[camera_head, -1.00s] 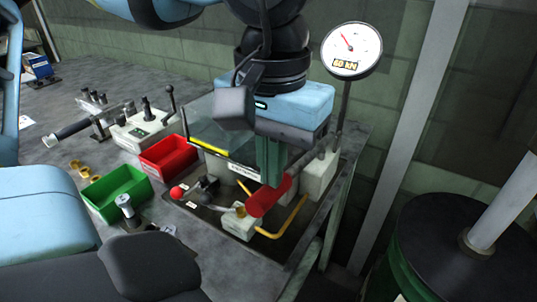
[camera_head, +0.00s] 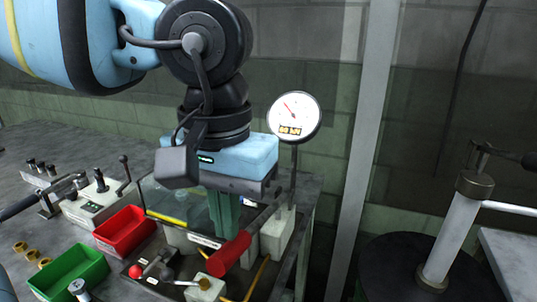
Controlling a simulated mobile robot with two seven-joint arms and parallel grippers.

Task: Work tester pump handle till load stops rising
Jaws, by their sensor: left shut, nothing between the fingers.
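The tester stands on the bench, with a clear guard (camera_head: 170,202) and a dark base. Its pump handle ends in a thick red grip (camera_head: 229,254), tilted. My left gripper (camera_head: 223,228) points down over the tester, its green fingers shut with nothing between them. The fingertips are right at the upper side of the red grip; whether they touch it I cannot tell. The round load gauge (camera_head: 293,117) stands on a post behind, its red needle pointing up and left. Its small display is too blurred to read surely. My right gripper is not in view.
A red bin (camera_head: 124,231) and a green bin (camera_head: 68,276) stand left of the tester, with brass nuts (camera_head: 32,255) beside them. A lever device (camera_head: 95,205) is farther left. A dark drum (camera_head: 405,262) with a pale column stands right, past the bench edge.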

